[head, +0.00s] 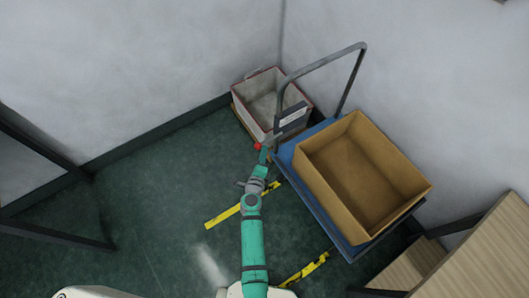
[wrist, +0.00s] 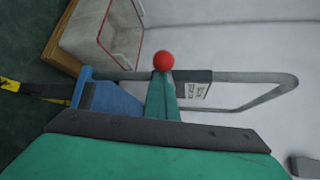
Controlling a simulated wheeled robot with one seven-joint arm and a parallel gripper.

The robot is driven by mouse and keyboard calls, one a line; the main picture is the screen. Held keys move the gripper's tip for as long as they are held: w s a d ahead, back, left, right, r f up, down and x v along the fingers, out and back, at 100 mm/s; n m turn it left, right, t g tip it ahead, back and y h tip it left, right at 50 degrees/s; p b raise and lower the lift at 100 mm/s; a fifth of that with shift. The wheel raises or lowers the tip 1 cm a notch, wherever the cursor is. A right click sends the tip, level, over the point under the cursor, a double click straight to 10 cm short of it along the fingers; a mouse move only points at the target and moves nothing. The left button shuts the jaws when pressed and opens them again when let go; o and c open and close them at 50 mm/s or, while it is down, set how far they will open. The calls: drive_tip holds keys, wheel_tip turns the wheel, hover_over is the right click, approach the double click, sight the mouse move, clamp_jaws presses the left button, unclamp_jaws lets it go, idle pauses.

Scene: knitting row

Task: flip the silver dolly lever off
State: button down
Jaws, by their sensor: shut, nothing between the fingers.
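The dolly (head: 333,228) has a blue deck and a tall grey push handle (head: 322,58). In the wrist view its blue deck (wrist: 97,97) shows at the left. My green gripper (head: 263,156) is shut and empty, close to the knob. Whether it touches the knob I cannot tell.
An open cardboard box (head: 410,190) stands on the deck. A grey-white crate with a red rim (head: 239,100) stands behind the knob, against the wall. Yellow tape strips (head: 222,217) mark the green floor. Wooden furniture (head: 480,255) is at lower right.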

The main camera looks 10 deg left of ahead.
drive_tip(key=shift+w+a+r, duration=0.2)
drive_tip(key=shift+a+r, duration=0.1)
drive_tip(key=shift+r, duration=0.05)
drive_tip(key=s+d+f, duration=0.1)
drive_tip(key=d+f, duration=0.2)
drive_tip(key=f, duration=0.1)
drive_tip(key=s+d+r, duration=0.2)
drive_tip(key=s+r, duration=0.4)
drive_tip(key=shift+s+d+r, duration=0.25)
drive_tip(key=shift+s+d, duration=0.05)
drive_tip(key=shift+s, duration=0.05)
idle(0.4)
idle(0.4)
